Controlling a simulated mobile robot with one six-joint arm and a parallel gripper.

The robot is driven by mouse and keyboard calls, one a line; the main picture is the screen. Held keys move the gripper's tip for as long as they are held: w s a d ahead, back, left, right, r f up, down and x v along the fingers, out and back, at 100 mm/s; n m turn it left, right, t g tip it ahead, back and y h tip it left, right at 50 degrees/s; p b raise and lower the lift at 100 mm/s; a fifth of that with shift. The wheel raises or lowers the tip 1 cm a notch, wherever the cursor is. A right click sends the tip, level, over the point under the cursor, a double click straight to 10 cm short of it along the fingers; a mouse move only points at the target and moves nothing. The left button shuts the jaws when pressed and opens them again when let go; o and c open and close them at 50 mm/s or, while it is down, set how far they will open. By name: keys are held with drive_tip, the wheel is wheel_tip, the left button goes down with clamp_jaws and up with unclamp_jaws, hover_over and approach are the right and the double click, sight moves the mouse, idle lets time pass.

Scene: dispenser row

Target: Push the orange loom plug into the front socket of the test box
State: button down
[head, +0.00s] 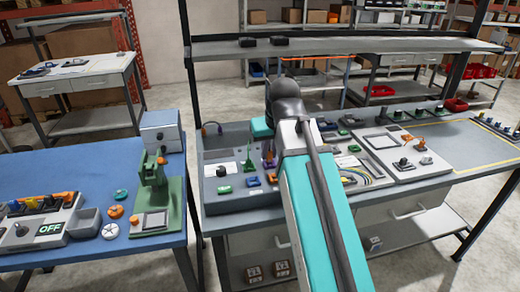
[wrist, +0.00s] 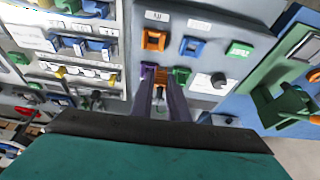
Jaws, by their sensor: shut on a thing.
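The test box (wrist: 212,20) is the grey box with an orange front socket (wrist: 155,40), a blue one (wrist: 190,46) and a green one (wrist: 238,49) in a row. In the head view the same box (head: 222,172) stands at the left end of the grey bench. My gripper (wrist: 160,86) is over the box, its two dark fingers close together. The orange loom plug (wrist: 162,75) shows small between the fingertips, apart from the orange front socket. The fingers hide most of it. In the head view my arm hides the gripper.
Purple (wrist: 148,70) and green (wrist: 182,76) parts stand close beside the fingertips. A black knob (wrist: 218,79) is on the box. A green press (head: 152,185) stands on the blue table to the left. A panel with knobs (head: 400,150) lies right of my arm.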

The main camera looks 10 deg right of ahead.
sight(274, 174)
drive_tip(key=shift+s+d+f+b, duration=0.35)
drive_tip(key=shift+s+f+b, duration=0.05)
drive_tip(key=shift+s+f, duration=0.05)
drive_tip(key=shift+s+d+f+b, duration=0.1)
drive_tip(key=shift+s+d+b, duration=0.05)
drive_tip(key=shift+d+b, duration=0.5)
drive_tip(key=shift+f, duration=0.15)
wheel_tip(274, 174, down, 2)
drive_tip(key=shift+f+b, duration=0.1)
drive_tip(key=shift+b, duration=1.1)
drive_tip(key=shift+f, duration=0.55)
drive_tip(key=shift+f+p, duration=0.6)
drive_tip(key=shift+f, duration=0.05)
